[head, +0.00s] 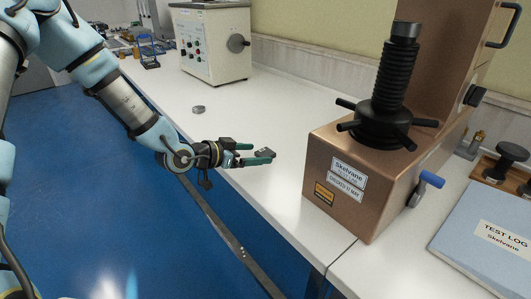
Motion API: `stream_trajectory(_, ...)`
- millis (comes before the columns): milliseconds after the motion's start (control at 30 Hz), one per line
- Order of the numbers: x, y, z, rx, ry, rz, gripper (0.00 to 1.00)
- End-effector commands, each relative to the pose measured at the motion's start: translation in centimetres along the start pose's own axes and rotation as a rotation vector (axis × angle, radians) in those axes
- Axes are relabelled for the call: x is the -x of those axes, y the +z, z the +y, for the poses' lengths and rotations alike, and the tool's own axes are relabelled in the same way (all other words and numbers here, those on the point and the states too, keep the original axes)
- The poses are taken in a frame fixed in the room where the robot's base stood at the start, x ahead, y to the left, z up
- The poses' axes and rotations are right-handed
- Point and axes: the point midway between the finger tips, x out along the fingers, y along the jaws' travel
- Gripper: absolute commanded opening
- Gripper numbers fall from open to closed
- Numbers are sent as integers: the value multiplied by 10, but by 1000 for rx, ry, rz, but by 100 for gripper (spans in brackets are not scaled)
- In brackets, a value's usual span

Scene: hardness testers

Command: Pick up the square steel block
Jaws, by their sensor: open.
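A small dark grey block (265,153), which looks like the square steel block, is at the white bench's front part, left of the bronze tester. My gripper (259,152) comes in from the left, low over the bench, with its green fingers apart. The block shows at the fingertips, between them in the picture. I cannot tell whether the fingers touch it or whether it rests on the bench. Part of its lower side is hidden by the nearer finger.
A bronze hardness tester (348,180) with a black screw column and handles stands right of my gripper. A round grey disc (198,109) lies farther back on the bench (290,106). A cream tester (213,45) stands behind. A blue test log (492,232) is at the right.

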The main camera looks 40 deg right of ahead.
Motion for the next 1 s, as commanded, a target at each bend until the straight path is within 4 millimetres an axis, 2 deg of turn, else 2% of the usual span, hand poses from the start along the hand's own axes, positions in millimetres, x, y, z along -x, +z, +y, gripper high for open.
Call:
stream_trajectory(167,-19,-1,0,2,-1,0,92)
stream_trajectory(433,-21,0,0,1,-1,0,91)
stream_trajectory(1000,-21,0,0,1,-1,0,27)
